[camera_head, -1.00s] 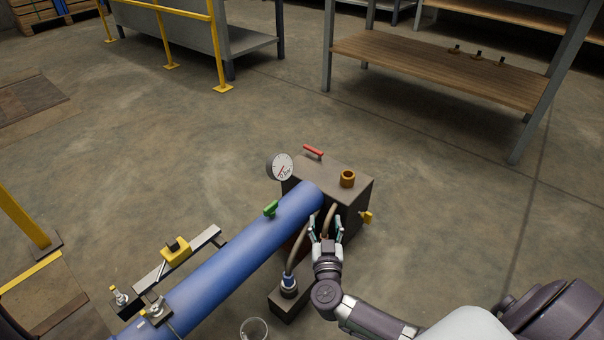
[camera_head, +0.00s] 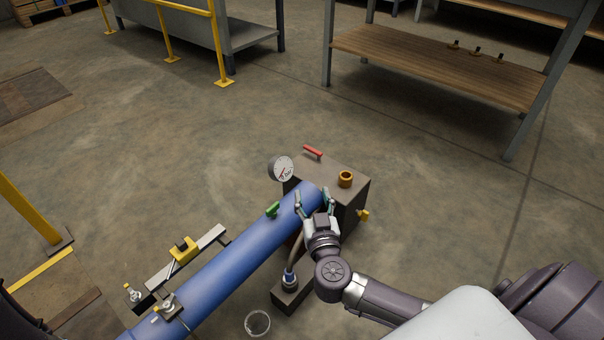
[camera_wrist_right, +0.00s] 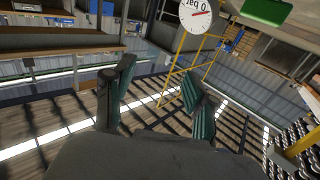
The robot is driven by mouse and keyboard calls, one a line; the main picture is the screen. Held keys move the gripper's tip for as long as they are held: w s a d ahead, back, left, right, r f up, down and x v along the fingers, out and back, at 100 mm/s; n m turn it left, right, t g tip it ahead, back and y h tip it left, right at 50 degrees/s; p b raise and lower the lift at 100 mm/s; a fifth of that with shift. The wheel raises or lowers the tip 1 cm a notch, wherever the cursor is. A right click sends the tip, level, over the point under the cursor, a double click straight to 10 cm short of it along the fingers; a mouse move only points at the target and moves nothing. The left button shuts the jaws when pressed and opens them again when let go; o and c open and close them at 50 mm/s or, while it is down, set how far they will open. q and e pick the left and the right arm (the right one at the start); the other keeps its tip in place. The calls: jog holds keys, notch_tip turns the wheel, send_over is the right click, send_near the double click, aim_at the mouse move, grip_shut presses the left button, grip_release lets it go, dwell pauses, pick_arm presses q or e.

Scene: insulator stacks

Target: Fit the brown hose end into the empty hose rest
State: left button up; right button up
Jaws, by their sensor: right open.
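A brown hose (camera_head: 298,245) rises from a blue-and-white fitting (camera_head: 289,279) on a dark block. Its upper part is hidden behind my right gripper, so I cannot see its end. My right gripper (camera_head: 314,195) is open at the near end of the dark box, over the end of the blue pipe. In the right wrist view its fingers (camera_wrist_right: 158,98) are spread with nothing between them. An orange-brown ring (camera_head: 345,179) stands upright and empty on the box; I cannot tell if it is the hose rest. My left gripper is not in view.
The blue pipe (camera_head: 235,257) runs diagonally into the dark box (camera_head: 352,205). A gauge (camera_head: 282,169), red lever (camera_head: 313,152) and green handle (camera_head: 272,209) stand close to the gripper. The floor to the right is open.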

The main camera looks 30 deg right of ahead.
jog(key=s+a+r+n+y+p, duration=0.1)
jog(key=a+r+y+p, duration=0.1)
jog(key=r, duration=0.6)
jog(key=shift+s+a+r+t+p, duration=0.15)
jog(key=shift+s+a+t+p, duration=0.15)
jog(key=shift+a+p, duration=0.55)
